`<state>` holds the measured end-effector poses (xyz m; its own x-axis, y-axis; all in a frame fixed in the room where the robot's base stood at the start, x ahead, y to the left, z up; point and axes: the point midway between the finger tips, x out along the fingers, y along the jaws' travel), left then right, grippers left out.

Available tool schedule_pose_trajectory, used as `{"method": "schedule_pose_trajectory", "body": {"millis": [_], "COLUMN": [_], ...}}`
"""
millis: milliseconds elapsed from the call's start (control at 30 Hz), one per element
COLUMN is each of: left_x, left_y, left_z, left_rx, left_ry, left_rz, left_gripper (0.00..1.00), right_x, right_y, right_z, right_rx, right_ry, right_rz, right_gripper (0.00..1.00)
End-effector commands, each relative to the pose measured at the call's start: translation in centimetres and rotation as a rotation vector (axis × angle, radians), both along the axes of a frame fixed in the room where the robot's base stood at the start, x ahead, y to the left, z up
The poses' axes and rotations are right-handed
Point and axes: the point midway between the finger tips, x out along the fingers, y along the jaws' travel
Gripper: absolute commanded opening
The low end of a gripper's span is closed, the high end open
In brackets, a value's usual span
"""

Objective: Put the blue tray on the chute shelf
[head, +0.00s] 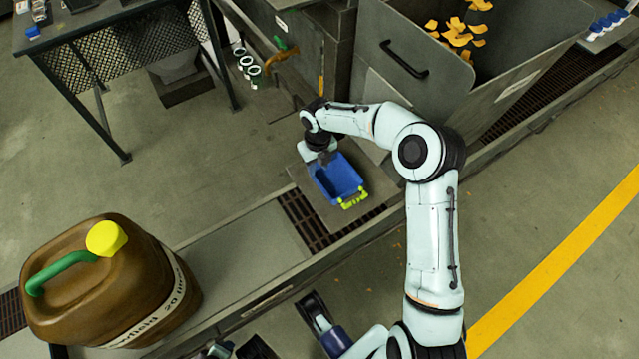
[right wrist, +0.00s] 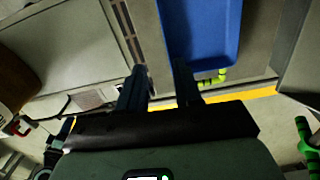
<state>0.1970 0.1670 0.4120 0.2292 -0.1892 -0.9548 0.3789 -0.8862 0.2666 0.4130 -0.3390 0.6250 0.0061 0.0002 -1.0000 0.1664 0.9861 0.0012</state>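The blue tray (head: 336,180), an open box with a yellow-green handle (head: 354,201) at its near end, sits over a flat grey plate (head: 379,184) beside the grey machine; whether this plate is the chute shelf I cannot tell. My right gripper (head: 325,157) is at the tray's far-left end. In the right wrist view the blue tray (right wrist: 203,30) fills the upper middle. The right gripper's fingers (right wrist: 160,82) are apart, the right one overlapping the tray's near-left corner. Contact is not clear.
A brown jug (head: 105,285) with a yellow cap stands at the lower left. A hopper (head: 425,105) with orange pieces is behind my right arm. A mesh-sided table (head: 130,50) stands at the upper left. A floor grating (head: 305,222) runs beside the plate.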

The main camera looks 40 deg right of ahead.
Motion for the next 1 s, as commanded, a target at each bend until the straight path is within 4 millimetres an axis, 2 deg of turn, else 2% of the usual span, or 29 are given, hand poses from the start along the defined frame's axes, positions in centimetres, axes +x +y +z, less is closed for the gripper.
{"method": "schedule_pose_trajectory", "body": {"millis": [167, 400, 600, 800, 1000], "left_x": [-0.1, 0.0, 0.0, 0.0, 0.0], "left_y": [0.0, 0.0, 0.0, 0.0, 0.0], "left_z": [-0.1, -0.1, 0.0, 0.0, 0.0], "left_rx": [-0.001, 0.000, 0.000, 0.000, 0.000], "left_ry": [0.002, 0.001, 0.001, 0.001, 0.001], "left_rz": [-0.001, 0.000, 0.000, 0.000, 0.000], "left_gripper": [0.43, 0.43, 0.43, 0.43, 0.43], "right_x": [-1.0, -4.3, -8.3, -13.2, -18.2], "right_y": [4.4, 11.5, 15.7, 18.0, 18.2], "right_z": [-4.7, -11.5, -15.7, -18.8, -20.8], "right_rx": [0.115, 0.303, 0.390, 0.398, 0.363], "right_ry": [-0.004, 0.073, 0.201, 0.330, 0.389], "right_rz": [-0.312, -1.009, -1.643, -2.301, -2.916], "right_gripper": [0.34, 0.34, 0.34, 0.34, 0.34]}}
